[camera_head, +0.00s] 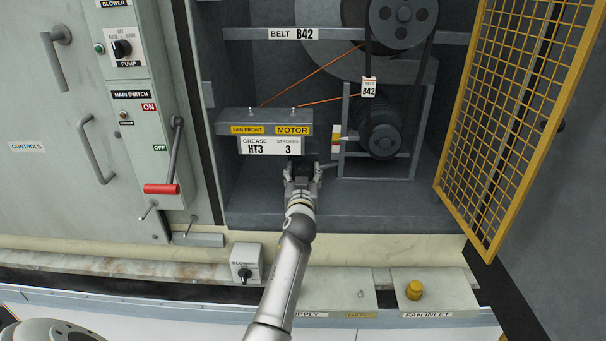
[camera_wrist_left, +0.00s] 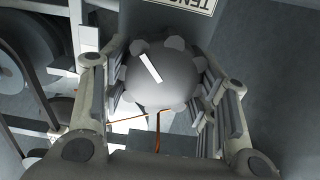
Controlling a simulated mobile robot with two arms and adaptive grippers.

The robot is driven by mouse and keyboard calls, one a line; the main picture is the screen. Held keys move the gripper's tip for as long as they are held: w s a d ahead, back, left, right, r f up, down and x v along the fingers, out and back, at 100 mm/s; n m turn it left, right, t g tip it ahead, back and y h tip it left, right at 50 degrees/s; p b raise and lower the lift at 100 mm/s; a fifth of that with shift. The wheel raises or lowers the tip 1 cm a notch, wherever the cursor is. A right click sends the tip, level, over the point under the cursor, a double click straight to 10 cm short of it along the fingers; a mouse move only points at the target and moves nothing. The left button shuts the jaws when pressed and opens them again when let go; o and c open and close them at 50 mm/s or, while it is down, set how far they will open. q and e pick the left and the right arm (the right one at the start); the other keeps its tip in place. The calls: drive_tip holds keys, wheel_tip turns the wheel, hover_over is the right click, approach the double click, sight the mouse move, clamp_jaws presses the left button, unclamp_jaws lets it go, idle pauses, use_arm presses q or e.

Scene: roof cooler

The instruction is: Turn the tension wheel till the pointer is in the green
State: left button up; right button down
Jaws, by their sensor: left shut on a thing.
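The tension wheel (camera_wrist_left: 165,75) is a grey lobed knob with a white mark on its face that slants from upper left to lower right. It fills the middle of the left wrist view. My left gripper (camera_head: 303,174) reaches into the open cabinet below the grease sign, with its fingers on both sides of the wheel, shut on it. In the head view the gripper mostly hides the wheel. A small upright scale (camera_head: 336,142) with red and pale bands stands just right of the sign. Its pointer and any green band are too small to tell. My right gripper is not in view.
The grease sign (camera_head: 269,146) hangs just above my gripper. A belt drive with a lower pulley (camera_head: 381,134) stands at right. A yellow mesh door (camera_head: 505,110) stands open at far right. A red-handled main switch (camera_head: 162,188) is at left.

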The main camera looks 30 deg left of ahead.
use_arm(q)
drive_tip(key=shift+m, duration=0.3)
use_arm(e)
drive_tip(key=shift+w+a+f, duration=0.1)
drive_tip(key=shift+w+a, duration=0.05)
use_arm(q)
drive_tip(key=shift+m, duration=0.5)
drive_tip(key=m, duration=0.3)
drive_tip(key=shift+w+d+m+b, duration=0.1)
drive_tip(key=shift+m+b, duration=0.2)
drive_tip(key=m, duration=0.2)
drive_tip(key=shift+m, duration=0.4)
drive_tip(key=m, duration=0.3)
drive_tip(key=shift+m, duration=0.3)
drive_tip(key=m+p, duration=0.1)
drive_tip(key=m, duration=0.4)
drive_tip(key=shift+w+d+p, duration=0.1)
drive_tip(key=shift+p, duration=0.25)
drive_tip(key=m+p, duration=0.1)
drive_tip(key=m, duration=0.2)
drive_tip(key=shift+f, duration=0.2)
drive_tip(key=shift+m, duration=0.4)
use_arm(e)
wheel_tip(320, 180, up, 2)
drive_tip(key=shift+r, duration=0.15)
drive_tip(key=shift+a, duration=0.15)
